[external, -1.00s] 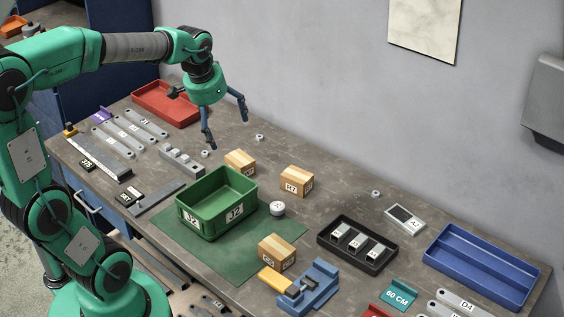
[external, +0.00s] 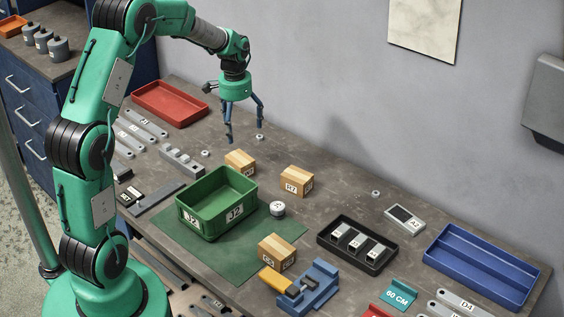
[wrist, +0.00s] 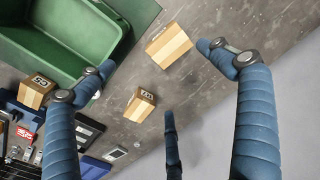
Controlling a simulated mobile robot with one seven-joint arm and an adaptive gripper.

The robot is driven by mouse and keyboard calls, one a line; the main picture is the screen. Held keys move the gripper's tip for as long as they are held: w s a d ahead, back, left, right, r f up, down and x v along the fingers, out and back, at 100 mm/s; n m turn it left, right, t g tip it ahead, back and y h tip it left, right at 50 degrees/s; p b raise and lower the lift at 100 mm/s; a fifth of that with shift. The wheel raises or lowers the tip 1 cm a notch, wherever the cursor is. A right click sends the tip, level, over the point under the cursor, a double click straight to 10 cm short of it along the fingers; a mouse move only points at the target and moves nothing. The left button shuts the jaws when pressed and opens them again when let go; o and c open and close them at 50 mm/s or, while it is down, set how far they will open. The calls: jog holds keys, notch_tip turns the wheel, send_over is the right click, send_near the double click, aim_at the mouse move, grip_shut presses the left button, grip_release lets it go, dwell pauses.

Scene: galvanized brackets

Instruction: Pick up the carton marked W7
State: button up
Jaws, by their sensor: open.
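Three tan cardboard cartons are on the bench. The right-hand back carton (external: 297,181) has a small label ending in 7 that looks like W7, though its first letter is unclear; it also appears in the wrist view (wrist: 140,104). A second carton (external: 240,161) stands behind the green bin, its label too small to read; the wrist view shows it nearest (wrist: 169,46). The third carton (external: 277,250) is at the front by the vise. My gripper (external: 245,130) is open and empty, in the air behind and above the second carton. Its blue fingers show in the wrist view.
The green bin (external: 237,206) stands on a green mat left of the right-hand carton. A round white-topped part (external: 278,209) sits between bin and cartons. A black tray (external: 330,243) with metal parts and a blue tray (external: 482,272) are right. Bare bench surrounds the two back cartons.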

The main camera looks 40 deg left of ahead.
aim_at(240, 158)
jog(key=a+f, duration=0.1)
jog(key=w+a+f, duration=0.1)
jog(key=f, duration=0.1)
jog(key=shift+w+f, duration=0.2)
jog(key=shift+f, duration=0.1)
notch_tip(240, 158, down, 8)
jog(key=shift+r+b, duration=0.2)
jog(key=shift+b, duration=0.3)
jog(key=shift+f, duration=0.45)
jog(key=shift+f, duration=0.15)
jog(key=shift+w+f+b, duration=0.15)
jog(key=shift+f+b, duration=0.6)
jog(key=shift+f, duration=1.75)
